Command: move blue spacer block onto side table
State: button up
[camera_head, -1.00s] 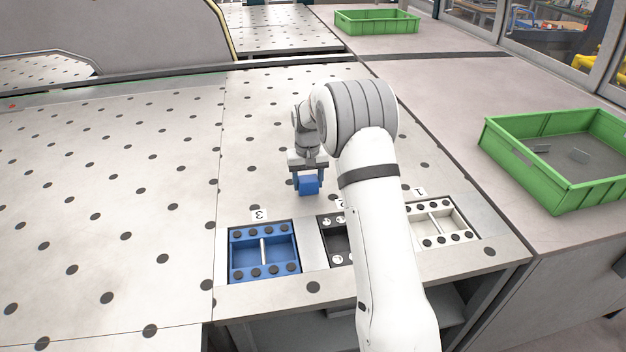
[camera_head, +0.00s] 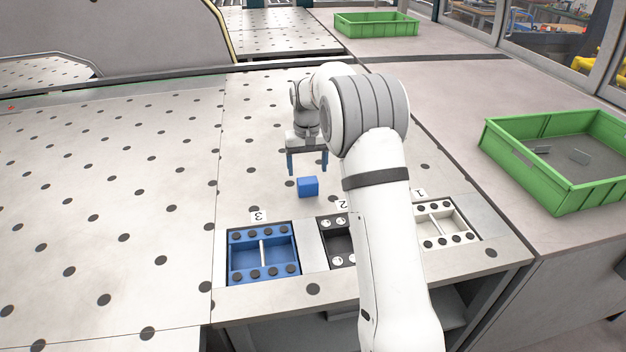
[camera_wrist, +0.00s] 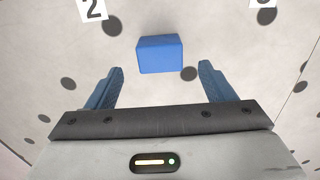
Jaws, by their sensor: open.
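The blue spacer block (camera_head: 308,187) sits on the perforated metal table, behind the numbered trays. In the wrist view the blue block (camera_wrist: 160,54) lies just beyond the fingertips, between their lines and apart from both. My gripper (camera_head: 307,170) is open and empty, above and a little behind the block. Its two blue fingers also show in the wrist view (camera_wrist: 160,72). The side table (camera_head: 440,75) is probably the plain greyish surface on the right.
A blue tray (camera_head: 231,262) by label 3, a dark tray (camera_head: 340,258) partly hidden by my arm, and a white tray (camera_head: 452,240) line the front edge. A green crate (camera_head: 520,170) stands at right, another green crate (camera_head: 376,29) at the back. Plain surface between them is clear.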

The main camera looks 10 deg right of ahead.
aim_at(308, 181)
jog(key=s+r, duration=0.6)
jog(key=r, duration=0.5)
jog(key=s+r+t, duration=0.2)
jog(key=s+r, duration=0.1)
jog(key=s, duration=0.8)
jog(key=s+f, duration=0.2)
jog(key=s, duration=0.8)
jog(key=s+d+f+t, duration=0.1)
jog(key=s+f, duration=0.2)
jog(key=s, duration=0.8)
jog(key=shift+s+d, duration=0.3)
jog(key=shift+c, duration=0.5)
